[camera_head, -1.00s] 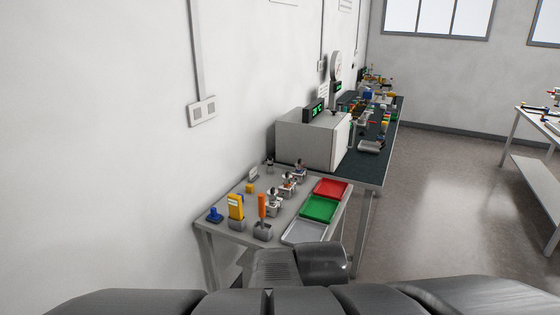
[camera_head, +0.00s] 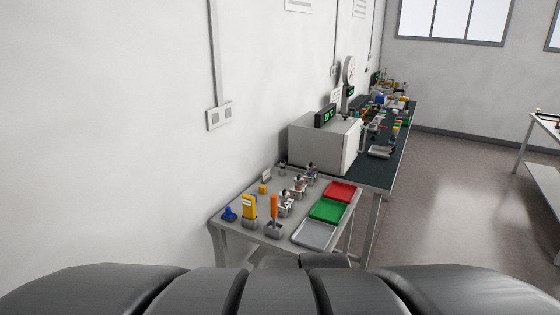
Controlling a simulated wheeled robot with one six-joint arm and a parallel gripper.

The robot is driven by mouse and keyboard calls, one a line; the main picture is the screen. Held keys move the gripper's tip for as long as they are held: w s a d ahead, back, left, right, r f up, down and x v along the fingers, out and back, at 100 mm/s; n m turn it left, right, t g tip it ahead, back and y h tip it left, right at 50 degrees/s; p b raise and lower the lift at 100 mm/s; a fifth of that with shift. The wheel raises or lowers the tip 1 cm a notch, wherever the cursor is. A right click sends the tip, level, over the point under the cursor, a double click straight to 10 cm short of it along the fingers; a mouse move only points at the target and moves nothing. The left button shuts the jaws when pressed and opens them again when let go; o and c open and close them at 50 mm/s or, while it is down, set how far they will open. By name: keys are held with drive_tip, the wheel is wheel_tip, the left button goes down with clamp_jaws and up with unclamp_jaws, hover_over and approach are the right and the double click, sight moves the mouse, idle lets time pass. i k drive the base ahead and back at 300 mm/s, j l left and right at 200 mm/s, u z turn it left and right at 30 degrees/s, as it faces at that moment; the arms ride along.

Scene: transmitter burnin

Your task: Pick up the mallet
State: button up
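I cannot pick out a mallet for certain in the head view. An orange-handled tool (camera_head: 274,206) stands upright in a small grey holder (camera_head: 274,229) on the near grey table (camera_head: 240,223); its lower end is hidden, so I cannot tell what it is. The far dark-topped bench (camera_head: 377,172) holds many small items, too small to identify. My gripper is not in view; only dark parts of my own body show along the bottom edge.
The near table holds a yellow device (camera_head: 249,207), a blue item (camera_head: 229,214), and red (camera_head: 341,192), green (camera_head: 328,210) and grey (camera_head: 314,234) trays. A white box-shaped oven (camera_head: 316,146) stands behind. Open floor (camera_head: 440,200) lies right of the benches.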

sight(274, 197)
drive_tip(key=i+j+z, duration=0.35)
drive_tip(key=j, duration=0.25)
drive_tip(key=i+j+z, duration=0.15)
drive_tip(key=i+j, duration=0.15)
drive_tip(key=i+j+z, duration=0.2)
drive_tip(key=j, duration=0.15)
drive_tip(key=i+j+z, duration=0.15)
drive_tip(key=j, duration=0.25)
drive_tip(key=i+l+u, duration=0.1)
drive_tip(key=u, duration=0.25)
drive_tip(key=l+u, duration=0.35)
drive_tip(key=i+l+u, duration=0.1)
drive_tip(key=u, duration=0.25)
drive_tip(key=l, duration=0.1)
